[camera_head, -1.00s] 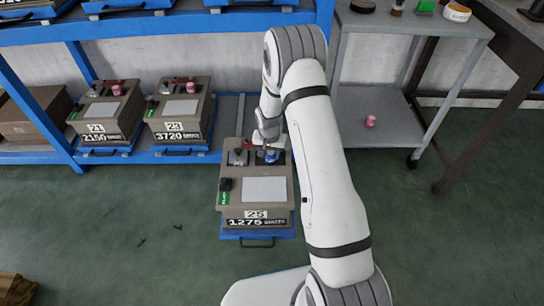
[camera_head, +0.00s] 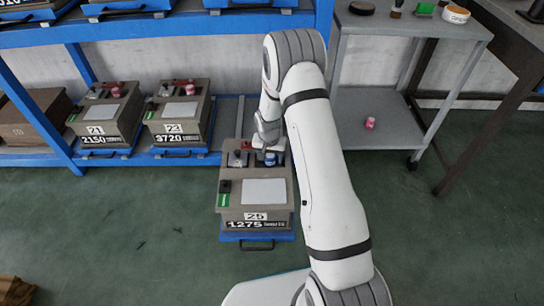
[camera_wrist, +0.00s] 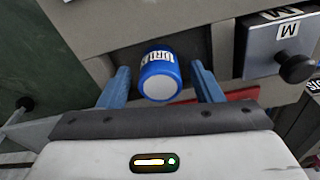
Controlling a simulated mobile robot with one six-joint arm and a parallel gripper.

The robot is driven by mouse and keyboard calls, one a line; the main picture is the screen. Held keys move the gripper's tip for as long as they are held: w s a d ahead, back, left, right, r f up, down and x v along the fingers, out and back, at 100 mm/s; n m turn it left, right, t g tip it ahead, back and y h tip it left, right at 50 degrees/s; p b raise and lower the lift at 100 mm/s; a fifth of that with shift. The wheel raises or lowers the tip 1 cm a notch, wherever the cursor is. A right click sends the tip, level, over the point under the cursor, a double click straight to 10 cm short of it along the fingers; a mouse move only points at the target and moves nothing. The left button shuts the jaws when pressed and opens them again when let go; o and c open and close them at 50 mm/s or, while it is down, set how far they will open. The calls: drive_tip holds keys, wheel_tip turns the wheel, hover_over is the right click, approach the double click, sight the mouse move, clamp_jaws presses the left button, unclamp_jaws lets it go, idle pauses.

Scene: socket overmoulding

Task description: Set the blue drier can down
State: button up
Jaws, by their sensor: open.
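The blue drier can (camera_wrist: 159,78) has a white label and a pale round end. It stands on the top of the mould box numbered 25 (camera_head: 228,208), and the can also shows in the head view (camera_head: 270,159). My gripper (camera_wrist: 160,82) is open, with one blue finger on each side of the can and a visible gap on both sides. In the head view my gripper (camera_head: 270,146) is just above and behind the can at the back of the box. The exact contact under the can is hidden.
A black-knobbed plate marked M (camera_wrist: 275,45) is beside the can on the box top. Boxes 21 (camera_head: 104,118) and 23 (camera_head: 180,115) stand on the blue rack's lower shelf. A pink can (camera_head: 370,123) is on the grey cart (camera_head: 385,105) at right. The green floor in front is mostly clear.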

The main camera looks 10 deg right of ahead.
wheel_tip(320, 180, up, 12)
drive_tip(key=s+p, duration=0.1)
drive_tip(key=p, duration=0.3)
wheel_tip(320, 180, up, 8)
drive_tip(key=r, duration=0.1)
hover_over(269, 158)
drive_tip(key=s, duration=0.5)
drive_tip(key=s+r+n, duration=0.1)
drive_tip(key=s+r, duration=0.4)
drive_tip(key=s, duration=0.3)
drive_tip(key=s+d+r+n, duration=0.1)
drive_tip(key=s+r+n, duration=0.1)
drive_tip(key=s+r, duration=0.3)
drive_tip(key=s+r+n, duration=0.1)
drive_tip(key=s+r, duration=0.3)
drive_tip(key=s, duration=0.8)
drive_tip(key=shift+d+r+y, duration=0.15)
drive_tip(key=shift+r+y, duration=0.15)
drive_tip(key=shift+r, duration=0.1)
